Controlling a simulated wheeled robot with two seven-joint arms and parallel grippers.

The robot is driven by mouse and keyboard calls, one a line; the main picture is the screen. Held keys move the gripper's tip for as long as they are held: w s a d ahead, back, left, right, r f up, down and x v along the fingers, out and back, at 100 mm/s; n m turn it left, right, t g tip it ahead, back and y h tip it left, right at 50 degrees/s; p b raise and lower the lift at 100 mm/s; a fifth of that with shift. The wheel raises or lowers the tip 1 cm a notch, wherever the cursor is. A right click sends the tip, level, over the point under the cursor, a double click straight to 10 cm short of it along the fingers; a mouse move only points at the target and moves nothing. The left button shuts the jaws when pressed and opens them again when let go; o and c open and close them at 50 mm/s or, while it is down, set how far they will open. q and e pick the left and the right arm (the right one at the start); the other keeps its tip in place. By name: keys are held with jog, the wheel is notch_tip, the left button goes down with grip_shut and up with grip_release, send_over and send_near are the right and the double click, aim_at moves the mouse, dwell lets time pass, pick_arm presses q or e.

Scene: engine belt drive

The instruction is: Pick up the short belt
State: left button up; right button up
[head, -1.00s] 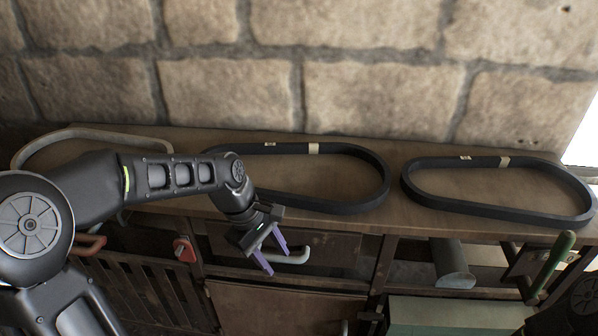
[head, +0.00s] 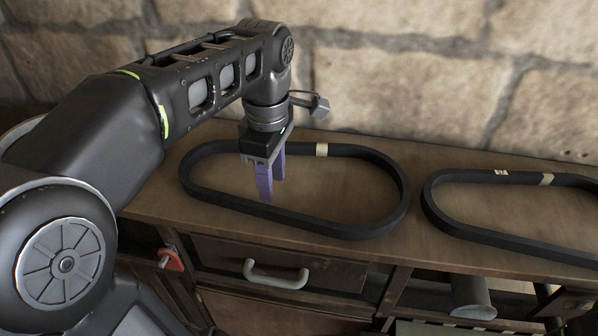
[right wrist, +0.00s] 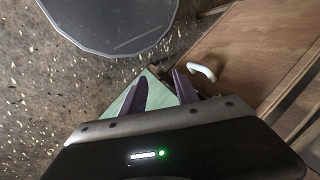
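A black oval belt (head: 350,231) with a pale tape mark lies flat on the wooden bench top, in the middle of the head view. A second black belt (head: 462,229) with pale marks lies to its right, cut off by the picture edge. I cannot tell for sure which is the short one. My left gripper (head: 272,189) points down over the left part of the middle belt's loop, its purple fingers a little apart and empty. Whether the tips touch anything is unclear. My right gripper (right wrist: 159,75) is open and empty, away from the belts.
The bench (head: 420,247) stands against a stone wall (head: 400,85). Below its front edge are a drawer with a pale handle (head: 276,274), a red item (head: 170,259) and a grey cylinder (head: 471,297). A pale loop's edge (head: 22,128) shows behind my left arm.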

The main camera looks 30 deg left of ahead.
aim_at(274, 210)
pick_arm(q)
jog(key=shift+s, duration=0.1)
jog(key=shift+w+f+b, duration=0.2)
jog(key=shift+f+b, duration=0.85)
jog(key=shift+f, duration=0.05)
jog(key=shift+f+b, duration=0.3)
jog(key=shift+b, duration=0.05)
jog(key=shift+s+f, duration=0.1)
notch_tip(274, 210, down, 5)
jog(key=shift+r+p, duration=0.1)
jog(key=shift+p, duration=0.2)
